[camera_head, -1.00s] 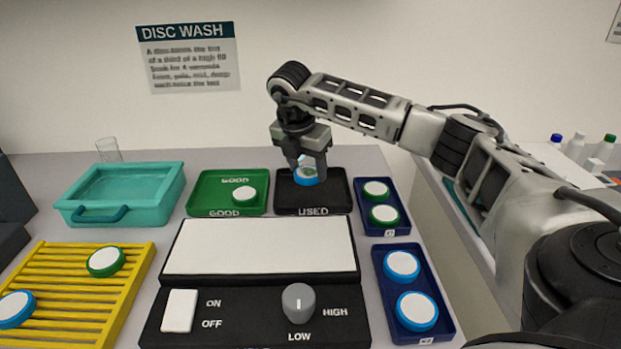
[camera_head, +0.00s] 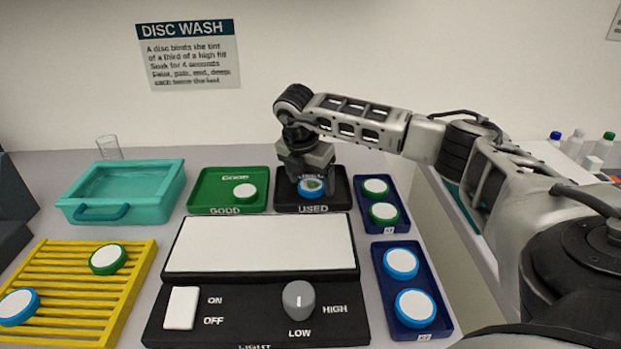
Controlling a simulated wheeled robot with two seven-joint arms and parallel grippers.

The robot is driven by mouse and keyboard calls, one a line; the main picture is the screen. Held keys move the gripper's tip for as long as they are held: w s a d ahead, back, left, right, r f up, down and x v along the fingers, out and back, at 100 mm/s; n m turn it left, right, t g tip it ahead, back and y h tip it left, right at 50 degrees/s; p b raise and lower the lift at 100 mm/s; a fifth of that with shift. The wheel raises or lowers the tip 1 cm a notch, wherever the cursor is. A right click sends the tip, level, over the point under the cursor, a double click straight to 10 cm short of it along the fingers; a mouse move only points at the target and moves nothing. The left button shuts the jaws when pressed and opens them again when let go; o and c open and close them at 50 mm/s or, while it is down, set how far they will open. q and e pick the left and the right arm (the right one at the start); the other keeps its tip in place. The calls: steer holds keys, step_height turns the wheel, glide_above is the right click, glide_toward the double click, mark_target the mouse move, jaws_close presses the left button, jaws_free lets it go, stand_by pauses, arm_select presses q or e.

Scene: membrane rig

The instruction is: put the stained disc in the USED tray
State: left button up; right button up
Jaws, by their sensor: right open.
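A blue-rimmed disc with a green stain on its white face (camera_head: 311,185) is in the black USED tray (camera_head: 336,204), between the fingers of my right gripper (camera_head: 311,190). The right gripper is open and points down into the tray, its fingers on either side of the disc. The disc appears to rest on the tray floor, though the fingers partly hide it. My left gripper is not in view.
The green GOOD tray (camera_head: 205,190) holds a white disc. A teal basin (camera_head: 150,205), a yellow rack (camera_head: 75,300) with two discs, and a light panel (camera_head: 260,243) with switch and knob surround it. Two blue trays (camera_head: 364,212) (camera_head: 398,327) hold discs at right.

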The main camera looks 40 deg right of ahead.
steer(key=b+v, duration=0.1)
steer(key=v, duration=1.1)
steer(key=shift+a+r, duration=0.1)
